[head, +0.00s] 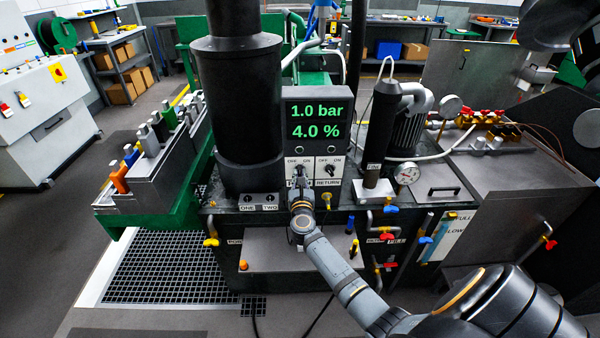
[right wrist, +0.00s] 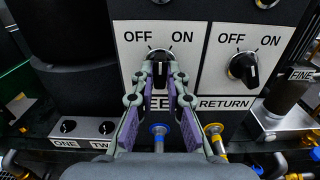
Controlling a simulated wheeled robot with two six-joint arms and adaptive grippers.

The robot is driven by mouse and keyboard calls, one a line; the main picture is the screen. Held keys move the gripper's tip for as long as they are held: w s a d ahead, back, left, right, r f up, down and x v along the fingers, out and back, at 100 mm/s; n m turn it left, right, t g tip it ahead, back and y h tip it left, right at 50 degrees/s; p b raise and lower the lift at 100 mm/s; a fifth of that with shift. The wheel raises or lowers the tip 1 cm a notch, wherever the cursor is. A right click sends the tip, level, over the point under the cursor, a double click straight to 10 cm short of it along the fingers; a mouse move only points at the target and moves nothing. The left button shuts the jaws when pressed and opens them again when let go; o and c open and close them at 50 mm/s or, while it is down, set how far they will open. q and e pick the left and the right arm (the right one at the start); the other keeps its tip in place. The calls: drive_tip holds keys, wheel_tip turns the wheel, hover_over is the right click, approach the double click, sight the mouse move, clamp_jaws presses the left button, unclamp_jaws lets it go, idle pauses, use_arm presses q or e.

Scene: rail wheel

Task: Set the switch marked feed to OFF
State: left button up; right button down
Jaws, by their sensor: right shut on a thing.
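The feed switch (right wrist: 160,70) is a black knob on a white plate marked OFF at upper left and ON at upper right. Its label is partly covered by my fingers, with only "EE" showing. My right gripper (right wrist: 160,83) is shut on this knob, with one finger on each side. The knob looks roughly upright between OFF and ON; its exact setting is hard to tell. My left gripper is not in view.
The return switch (right wrist: 243,68) sits close on the right, its knob tilted. Above is a display (head: 317,123) reading 1.0 bar and 4.0 %. A black cylinder (head: 240,110) stands left, with knobs ONE and TWO (head: 258,198) below. A slim black cylinder (head: 378,135) and gauge (head: 406,174) stand right.

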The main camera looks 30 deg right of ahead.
drive_tip(key=n+p, duration=0.1)
drive_tip(key=n, duration=0.1)
drive_tip(key=shift+r+n, duration=0.1)
drive_tip(key=shift+n, duration=0.5)
drive_tip(key=shift+n+p, duration=0.6)
drive_tip(key=shift+p, duration=0.1)
drive_tip(key=shift+n+p, duration=0.4)
drive_tip(key=shift+n, duration=0.4)
drive_tip(key=c, duration=1.2)
unclamp_jaws()
drive_tip(key=shift+s+a, duration=0.1)
